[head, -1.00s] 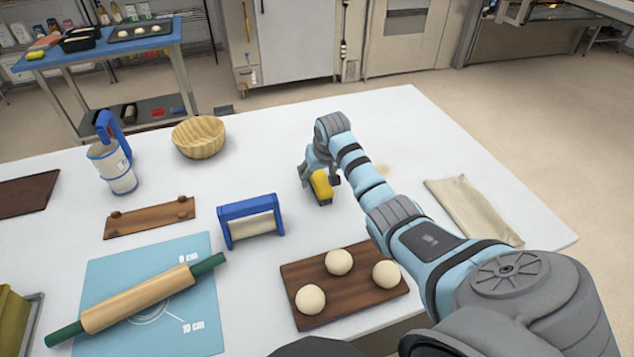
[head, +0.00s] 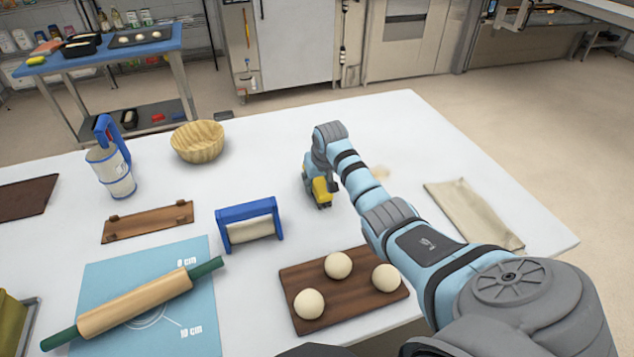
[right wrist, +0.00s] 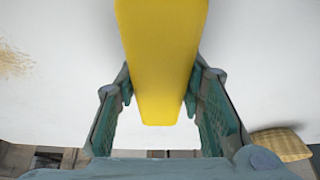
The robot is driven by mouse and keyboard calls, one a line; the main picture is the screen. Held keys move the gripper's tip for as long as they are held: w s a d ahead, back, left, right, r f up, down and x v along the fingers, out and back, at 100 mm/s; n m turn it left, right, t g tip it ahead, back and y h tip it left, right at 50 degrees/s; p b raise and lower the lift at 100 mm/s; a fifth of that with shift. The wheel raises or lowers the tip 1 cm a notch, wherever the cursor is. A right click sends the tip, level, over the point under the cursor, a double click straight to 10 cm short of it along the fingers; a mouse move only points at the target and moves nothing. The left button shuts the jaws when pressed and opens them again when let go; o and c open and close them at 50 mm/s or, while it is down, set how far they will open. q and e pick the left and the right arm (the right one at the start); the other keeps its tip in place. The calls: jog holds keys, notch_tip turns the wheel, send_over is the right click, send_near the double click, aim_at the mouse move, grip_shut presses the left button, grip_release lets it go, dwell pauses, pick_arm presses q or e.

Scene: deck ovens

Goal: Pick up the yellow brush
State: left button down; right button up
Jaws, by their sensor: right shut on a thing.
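The yellow brush (head: 320,188) is in my right gripper (head: 322,192) over the white table, right of centre in the head view. In the right wrist view the brush's yellow body (right wrist: 160,62) lies between the two fingers of the right gripper (right wrist: 160,100), which are shut on it. The far end of the brush is partly hidden by the gripper in the head view. I cannot tell whether the brush still touches the table. My left gripper is not in view.
A wooden board (head: 375,305) with dough balls is in front, beside my right arm. A blue-framed tool (head: 248,211), a woven bowl (head: 198,152), a rolling pin (head: 135,302) and a folded cloth (head: 470,212) lie around. The table's back middle (head: 300,118) is clear.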

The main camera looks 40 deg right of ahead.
notch_tip(320, 180, up, 20)
jog(key=p, duration=0.1)
jog(key=shift+p, duration=0.35)
jog(key=o, duration=0.6)
jog(key=shift+f, duration=0.1)
jog(key=shift+c, duration=1.5)
jog(key=shift+f, duration=0.1)
